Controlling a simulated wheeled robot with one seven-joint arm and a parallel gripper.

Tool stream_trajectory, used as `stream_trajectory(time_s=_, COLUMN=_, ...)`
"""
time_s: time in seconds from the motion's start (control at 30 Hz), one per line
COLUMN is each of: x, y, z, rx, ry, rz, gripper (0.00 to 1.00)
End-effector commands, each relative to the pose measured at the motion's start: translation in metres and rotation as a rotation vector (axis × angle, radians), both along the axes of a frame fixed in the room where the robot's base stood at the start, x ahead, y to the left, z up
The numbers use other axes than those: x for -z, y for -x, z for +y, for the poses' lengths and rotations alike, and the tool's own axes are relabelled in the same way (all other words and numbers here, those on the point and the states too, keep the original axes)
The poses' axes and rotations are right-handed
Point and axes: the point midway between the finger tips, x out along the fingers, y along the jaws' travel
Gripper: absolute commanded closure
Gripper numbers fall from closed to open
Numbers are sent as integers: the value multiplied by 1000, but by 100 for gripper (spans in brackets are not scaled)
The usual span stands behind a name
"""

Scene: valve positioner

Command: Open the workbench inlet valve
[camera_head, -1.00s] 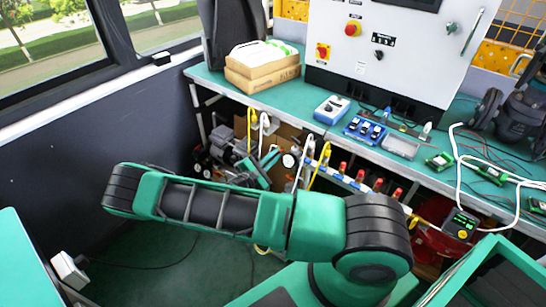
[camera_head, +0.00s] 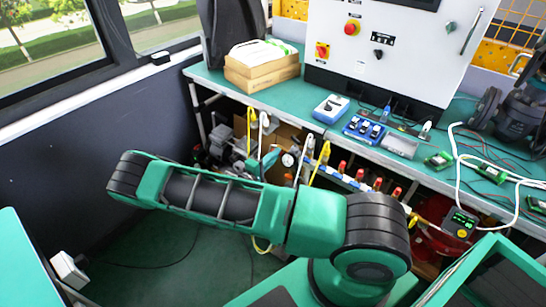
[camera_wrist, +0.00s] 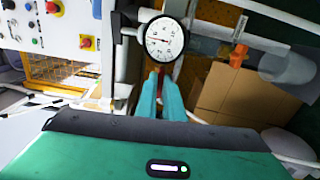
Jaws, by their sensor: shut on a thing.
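In the wrist view, my gripper (camera_wrist: 161,96) points its two teal fingers at the pipework just below a round white pressure gauge (camera_wrist: 165,36). The fingers are close together on a narrow red piece (camera_wrist: 161,73), which looks like the inlet valve's handle; most of it is hidden between them. In the head view, my gripper (camera_head: 268,161) is small and partly hidden behind my forearm, under the workbench (camera_head: 215,75). The gauge (camera_head: 288,160) shows just right of it. I cannot read the valve's position.
Yellow and white hoses (camera_head: 320,163) and a row of red-topped fittings (camera_head: 360,173) lie right of my gripper. Cardboard boxes (camera_wrist: 235,100) and an orange-handled fitting (camera_wrist: 238,54) are close by in the wrist view. The bench top is above.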

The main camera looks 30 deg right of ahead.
Motion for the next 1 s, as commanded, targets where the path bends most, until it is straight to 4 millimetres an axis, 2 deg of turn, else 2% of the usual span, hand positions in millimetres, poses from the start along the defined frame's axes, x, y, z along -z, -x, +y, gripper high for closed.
stream_trajectory(time_s=0.67, x=4, y=2, z=1, rx=1, ry=-28, rz=-53, gripper=100)
stream_trajectory(time_s=0.7, x=4, y=2, z=1, rx=1, ry=-28, rz=-53, gripper=87)
stream_trajectory(time_s=0.77, x=4, y=2, z=0, rx=1, ry=-28, rz=-53, gripper=73)
stream_trajectory(time_s=1.0, x=2, y=1, z=0, rx=1, ry=-24, rz=-55, gripper=73)
